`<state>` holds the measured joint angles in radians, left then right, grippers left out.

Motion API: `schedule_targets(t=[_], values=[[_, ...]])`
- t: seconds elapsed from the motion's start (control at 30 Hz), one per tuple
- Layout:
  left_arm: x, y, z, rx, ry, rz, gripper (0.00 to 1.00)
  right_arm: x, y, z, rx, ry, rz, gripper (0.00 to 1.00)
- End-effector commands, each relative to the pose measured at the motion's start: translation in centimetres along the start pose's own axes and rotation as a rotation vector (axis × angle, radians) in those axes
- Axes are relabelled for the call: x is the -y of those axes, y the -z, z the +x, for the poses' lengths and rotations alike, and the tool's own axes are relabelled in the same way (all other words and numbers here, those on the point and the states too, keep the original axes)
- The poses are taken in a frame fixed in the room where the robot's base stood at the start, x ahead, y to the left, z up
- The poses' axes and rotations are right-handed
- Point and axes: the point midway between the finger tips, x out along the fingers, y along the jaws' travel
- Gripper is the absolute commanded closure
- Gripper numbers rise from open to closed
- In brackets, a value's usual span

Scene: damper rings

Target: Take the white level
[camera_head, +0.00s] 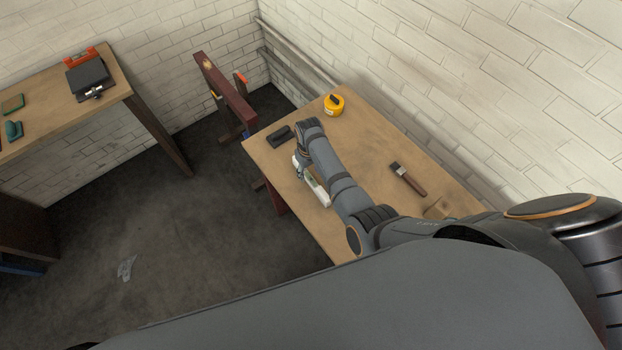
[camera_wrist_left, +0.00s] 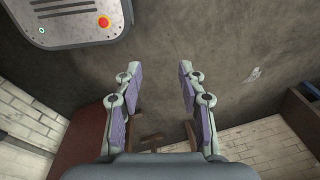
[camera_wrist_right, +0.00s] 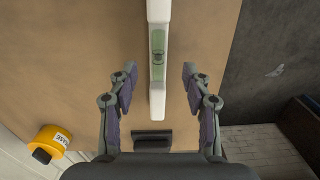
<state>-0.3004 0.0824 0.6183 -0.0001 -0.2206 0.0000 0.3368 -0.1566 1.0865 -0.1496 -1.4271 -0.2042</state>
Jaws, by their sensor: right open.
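The white level (camera_head: 319,192) lies on the wooden table, partly hidden behind my right arm in the head view. In the right wrist view the level (camera_wrist_right: 158,100) is a long white bar with a green middle panel, running up out of the frame. My right gripper (camera_wrist_right: 158,70) is open above it, with one finger on each side of the bar and a gap on both sides. In the head view my right gripper (camera_head: 298,168) is small and mostly seen from behind. My left gripper (camera_wrist_left: 158,70) is open and empty over the dark floor, seen only in its wrist view.
On the same table are a dark block (camera_head: 281,136) near the level's end, a yellow tape measure (camera_head: 334,105) and a brush (camera_head: 408,179). A brick wall runs along the table's far side. Another table (camera_head: 60,108) with tools stands at left.

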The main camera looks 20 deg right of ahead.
Motion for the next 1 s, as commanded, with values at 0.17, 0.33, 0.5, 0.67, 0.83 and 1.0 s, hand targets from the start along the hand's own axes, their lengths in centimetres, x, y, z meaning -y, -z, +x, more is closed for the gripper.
schedule_targets(t=[0.17, 0.33, 0.5, 0.67, 0.83, 1.0], values=[[-0.1, 2.0, 1.4, -0.034, 0.000, -0.001, 0.60, -0.3, -0.1, 2.6, 0.002, 0.001, 0.000, 0.51], [-0.4, 0.2, 4.4, -0.010, -0.001, -0.001, 0.60, -0.4, -0.2, 5.2, 0.000, 0.001, 0.000, 0.51], [-0.7, -1.3, 4.4, 0.013, -0.004, -0.001, 0.60, -0.4, -0.2, 5.1, 0.001, 0.001, 0.000, 0.51], [-0.7, -0.9, 4.3, 0.007, -0.004, -0.001, 0.60, -0.4, -0.2, 5.0, 0.001, 0.001, 0.000, 0.58], [-0.7, -0.2, 4.3, -0.003, -0.004, -0.002, 0.60, -0.4, -0.2, 5.0, 0.001, 0.001, 0.000, 0.81], [-0.7, 0.0, 4.3, -0.007, -0.004, -0.002, 0.60, -0.4, -0.2, 5.0, 0.001, 0.001, 0.000, 1.00]])
